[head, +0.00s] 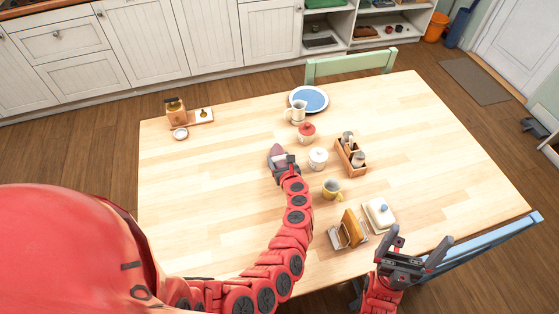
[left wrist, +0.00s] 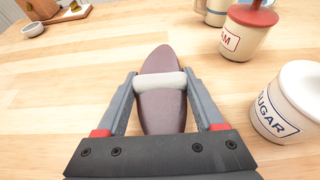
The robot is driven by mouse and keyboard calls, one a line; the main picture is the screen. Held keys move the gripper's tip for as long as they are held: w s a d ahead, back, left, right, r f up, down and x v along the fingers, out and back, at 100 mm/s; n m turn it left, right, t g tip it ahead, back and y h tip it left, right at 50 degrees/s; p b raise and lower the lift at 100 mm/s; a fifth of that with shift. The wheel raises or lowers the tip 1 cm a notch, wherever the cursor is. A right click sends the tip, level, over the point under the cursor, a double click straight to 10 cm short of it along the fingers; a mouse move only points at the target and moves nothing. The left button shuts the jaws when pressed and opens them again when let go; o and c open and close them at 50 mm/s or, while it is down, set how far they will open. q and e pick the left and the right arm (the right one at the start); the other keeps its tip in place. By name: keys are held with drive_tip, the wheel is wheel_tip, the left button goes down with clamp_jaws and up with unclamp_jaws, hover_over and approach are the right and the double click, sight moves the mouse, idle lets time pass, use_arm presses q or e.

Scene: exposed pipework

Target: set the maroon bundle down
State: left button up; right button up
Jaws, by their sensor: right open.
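The maroon bundle (left wrist: 163,106) is a tapered roll with a white band around its middle. In the left wrist view it lies between the two fingers of my left gripper (left wrist: 160,80), which are shut on it at the band. In the head view the bundle (head: 277,152) shows just beyond my left gripper (head: 283,163), over the middle of the table (head: 220,210). I cannot tell whether it touches the tabletop. My right gripper (head: 419,245) is open and empty at the table's front right edge.
A sugar jar (head: 318,158) and a red-lidded jam jar (head: 307,133) stand close right of the bundle. A pitcher (head: 297,113), wooden caddy (head: 350,158), yellow mug (head: 332,189), napkin holder (head: 350,230) and butter dish (head: 379,215) stand around.

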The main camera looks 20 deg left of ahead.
use_arm(q)
drive_tip(key=c, duration=0.7)
drive_tip(key=shift+c, duration=0.2)
drive_tip(key=shift+r, duration=0.2)
